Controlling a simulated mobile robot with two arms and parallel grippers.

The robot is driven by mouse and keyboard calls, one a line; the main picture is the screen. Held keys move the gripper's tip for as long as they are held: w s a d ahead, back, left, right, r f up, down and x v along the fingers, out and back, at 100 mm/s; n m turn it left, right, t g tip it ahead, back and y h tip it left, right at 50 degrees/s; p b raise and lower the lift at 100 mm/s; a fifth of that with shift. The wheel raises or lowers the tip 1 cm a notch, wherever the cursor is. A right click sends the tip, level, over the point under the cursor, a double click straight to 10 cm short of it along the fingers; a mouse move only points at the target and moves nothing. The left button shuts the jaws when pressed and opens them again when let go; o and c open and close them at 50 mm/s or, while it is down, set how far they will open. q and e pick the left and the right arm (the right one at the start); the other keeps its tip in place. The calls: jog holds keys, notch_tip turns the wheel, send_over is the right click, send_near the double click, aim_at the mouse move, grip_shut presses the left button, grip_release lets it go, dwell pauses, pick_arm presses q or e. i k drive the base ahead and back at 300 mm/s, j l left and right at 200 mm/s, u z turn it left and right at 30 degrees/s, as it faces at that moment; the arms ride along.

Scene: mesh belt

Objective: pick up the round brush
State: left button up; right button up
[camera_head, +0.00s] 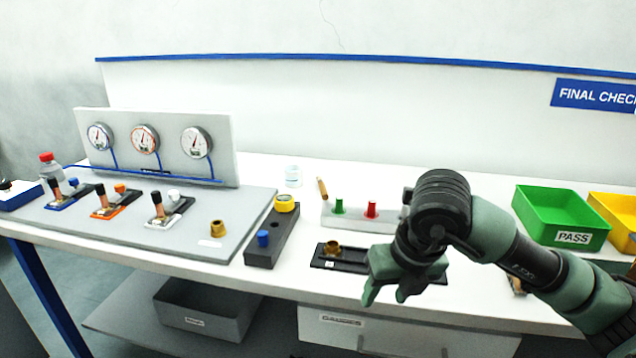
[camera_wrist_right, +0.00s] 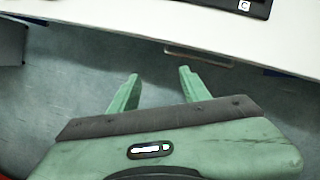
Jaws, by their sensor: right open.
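No round brush shows clearly. A small tan stick-like piece (camera_head: 322,187) stands tilted on the bench behind the white block and may be a brush handle; I cannot tell. A small brownish object (camera_head: 516,286) near the front edge is mostly hidden by my right arm. My right gripper (camera_head: 386,292) is open and empty, pointing down at the bench's front edge, in front of the black tray. In the right wrist view its two green fingers (camera_wrist_right: 159,76) are apart, with only floor between them. My left gripper is not in view.
A black tray (camera_head: 338,266) with a brass fitting lies behind my right gripper. A white block (camera_head: 355,224) holds a green and a red piece. A gauge panel (camera_head: 170,165) stands left; green (camera_head: 560,233) and yellow bins stand right. Drawers are below.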

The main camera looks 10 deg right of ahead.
aim_at(322, 187)
jog(key=i, duration=1.65)
